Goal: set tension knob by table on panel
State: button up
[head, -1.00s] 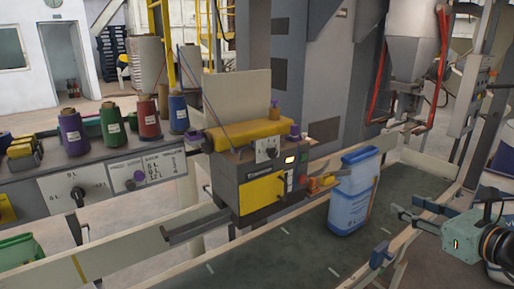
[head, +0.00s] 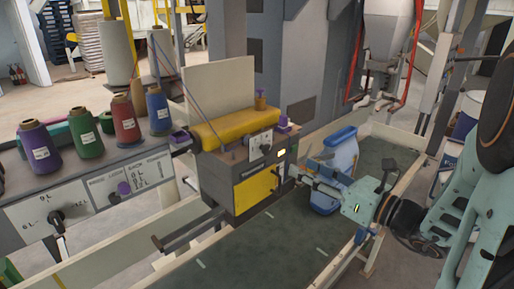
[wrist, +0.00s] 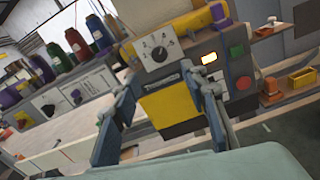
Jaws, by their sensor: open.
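The sewing machine's white dial plate (head: 260,145) carries a dark knob, clearer in the wrist view as a black knob (wrist: 159,54) ringed by small marks. On the left panel, a white plate (head: 40,212) has a large black knob (head: 57,217). My gripper (head: 303,177) is open and empty, in front of the machine's right side. In the wrist view its fingers (wrist: 163,88) stand apart below the dial, touching nothing visible.
The machine (head: 240,190) has a yellow door and a lit display. In the wrist view are a green button (wrist: 237,52) and a red button (wrist: 243,83). Coloured thread cones (head: 85,138) stand on the left panel's top.

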aim_at(269, 150)
jog(key=p+x, duration=0.1)
jog(key=x, duration=0.9)
jog(key=shift+w+a, duration=0.2)
jog(key=shift+a, duration=0.1)
grip_shut()
